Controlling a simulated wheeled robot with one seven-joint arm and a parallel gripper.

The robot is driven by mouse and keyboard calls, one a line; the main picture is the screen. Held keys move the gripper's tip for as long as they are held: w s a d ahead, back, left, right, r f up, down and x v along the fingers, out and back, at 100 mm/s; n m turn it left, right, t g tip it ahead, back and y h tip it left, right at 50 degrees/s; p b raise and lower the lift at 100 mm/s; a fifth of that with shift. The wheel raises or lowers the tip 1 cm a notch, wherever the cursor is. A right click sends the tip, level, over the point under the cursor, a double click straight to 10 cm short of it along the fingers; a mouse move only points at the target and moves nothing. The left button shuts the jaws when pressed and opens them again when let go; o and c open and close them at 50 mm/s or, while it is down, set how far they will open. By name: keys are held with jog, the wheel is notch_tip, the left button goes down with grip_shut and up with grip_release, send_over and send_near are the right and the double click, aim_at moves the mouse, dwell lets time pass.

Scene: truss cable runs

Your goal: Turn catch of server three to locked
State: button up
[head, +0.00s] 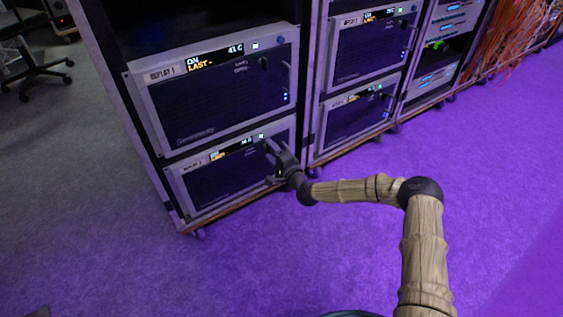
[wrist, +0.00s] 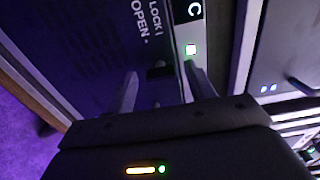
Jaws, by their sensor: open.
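The lower left server (head: 240,165) has a lit display and a small label whose number I cannot read with certainty. My gripper (head: 272,162) is at the right part of its front and hides some of it. In the wrist view, my gripper (wrist: 162,84) is open, its two fingers pointing at the server's dark front panel (wrist: 75,45). A small dark catch (wrist: 158,71) lies between the fingers, beside the printed words LOCK and OPEN. It sits nearer the OPEN mark. I cannot tell whether either finger touches it.
The server marked REPLAY 1 (head: 220,95) is directly above, with a handle at its right. More servers (head: 357,113) stand in the rack to the right. Orange cables (head: 515,35) hang farther right. The purple-lit floor (head: 350,235) in front of the racks is clear.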

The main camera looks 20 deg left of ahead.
jog(key=p+v, duration=0.7)
jog(key=v, duration=1)
jog(key=shift+s, duration=0.15)
